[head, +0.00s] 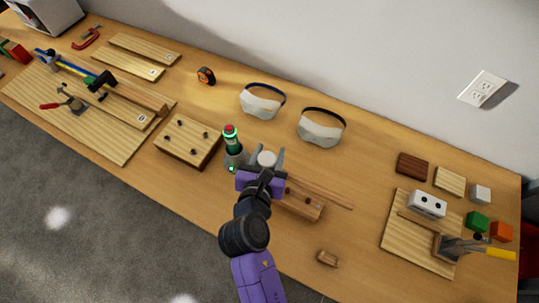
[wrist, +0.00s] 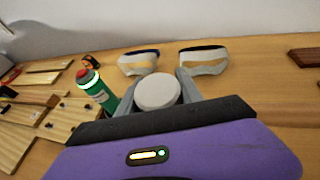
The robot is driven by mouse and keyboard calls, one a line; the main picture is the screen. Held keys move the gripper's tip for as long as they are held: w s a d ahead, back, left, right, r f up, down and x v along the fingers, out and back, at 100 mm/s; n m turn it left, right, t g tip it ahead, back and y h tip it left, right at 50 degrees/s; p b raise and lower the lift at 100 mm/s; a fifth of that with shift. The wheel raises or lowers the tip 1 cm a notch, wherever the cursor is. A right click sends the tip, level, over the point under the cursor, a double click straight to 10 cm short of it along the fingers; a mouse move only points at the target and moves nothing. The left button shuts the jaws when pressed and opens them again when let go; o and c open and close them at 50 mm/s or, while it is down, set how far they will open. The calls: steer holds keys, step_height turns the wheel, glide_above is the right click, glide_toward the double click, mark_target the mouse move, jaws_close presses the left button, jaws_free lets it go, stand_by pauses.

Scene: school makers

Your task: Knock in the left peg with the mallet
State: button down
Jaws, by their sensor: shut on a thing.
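My gripper (head: 267,165) is shut around the pale, round head of the mallet (head: 267,158). Its flat white face shows between my fingers (wrist: 157,98) in the wrist view, and the mallet head shows there too (wrist: 157,90). A thin brown handle appears to stretch from it to the right in the head view. A wooden block (head: 312,209) with small dark spots, perhaps pegs or holes, lies just right of my wrist, partly hidden by my arm. I cannot make out the left peg. The handle passes over or behind the block.
A green bottle with a red cap (head: 232,142) stands close left of my gripper. A board with several dark pegs (head: 188,140) lies further left. Two pairs of goggles (head: 262,101) lie behind. A small wooden piece (head: 328,258) lies near the front edge. A board (head: 410,240) holds things at right.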

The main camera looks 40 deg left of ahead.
stand_by(0.5)
step_height(320, 180, down, 6)
steer(key=b, duration=0.3)
steer(key=shift+r, duration=0.25)
steer(key=shift+r+p, duration=1.45)
steer(key=shift+r, duration=0.95)
